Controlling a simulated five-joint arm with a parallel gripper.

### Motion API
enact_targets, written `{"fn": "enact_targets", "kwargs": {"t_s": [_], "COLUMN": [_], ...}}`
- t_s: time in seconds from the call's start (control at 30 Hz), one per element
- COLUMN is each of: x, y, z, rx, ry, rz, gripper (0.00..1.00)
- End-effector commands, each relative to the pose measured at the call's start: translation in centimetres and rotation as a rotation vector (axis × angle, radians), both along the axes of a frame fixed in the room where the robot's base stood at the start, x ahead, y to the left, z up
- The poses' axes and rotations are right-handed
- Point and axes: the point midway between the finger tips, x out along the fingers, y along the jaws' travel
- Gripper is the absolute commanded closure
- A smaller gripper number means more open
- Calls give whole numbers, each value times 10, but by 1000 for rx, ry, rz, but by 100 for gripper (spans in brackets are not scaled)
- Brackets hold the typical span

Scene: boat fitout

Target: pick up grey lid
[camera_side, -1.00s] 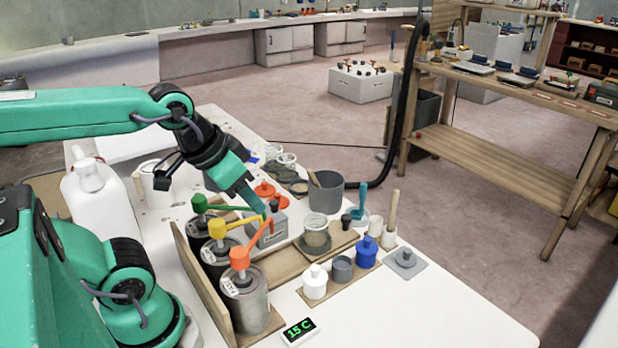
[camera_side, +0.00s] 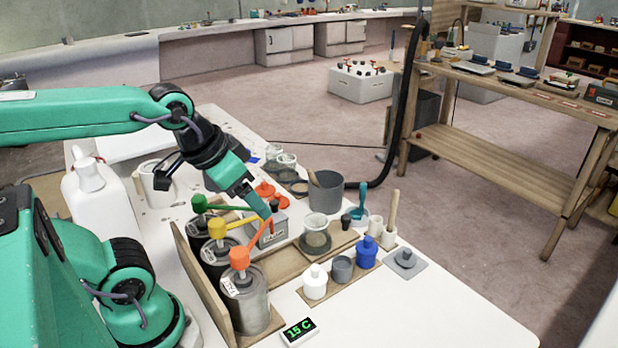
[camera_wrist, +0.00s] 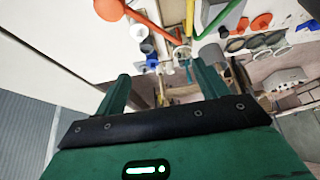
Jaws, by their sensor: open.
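A flat grey square lid (camera_side: 405,260) with a small dark knob lies on the white bench at the right end of the row of small pots in the side view. My gripper (camera_side: 268,212) is far to its left, above the grey labelled box (camera_side: 272,234) and close to the orange handle (camera_side: 258,243). In the wrist view my gripper (camera_wrist: 162,85) shows two green fingers spread apart with nothing between them. I cannot make out the grey lid for certain in the wrist view.
The bench's front right is clear.

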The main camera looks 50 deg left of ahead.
Motion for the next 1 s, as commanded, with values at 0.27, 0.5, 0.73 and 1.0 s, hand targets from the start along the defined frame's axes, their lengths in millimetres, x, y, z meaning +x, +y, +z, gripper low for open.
{"fn": "enact_targets", "kwargs": {"t_s": [0.27, 0.5, 0.73, 1.0], "x": [4, 25, 64, 115], "y": [-1, -4, -12, -24], "z": [3, 13, 26, 31], "rx": [-3, -22, -48, -75], "ry": [5, 41, 98, 166], "rz": [4, 26, 65, 117], "gripper": [28, 28, 28, 28]}}
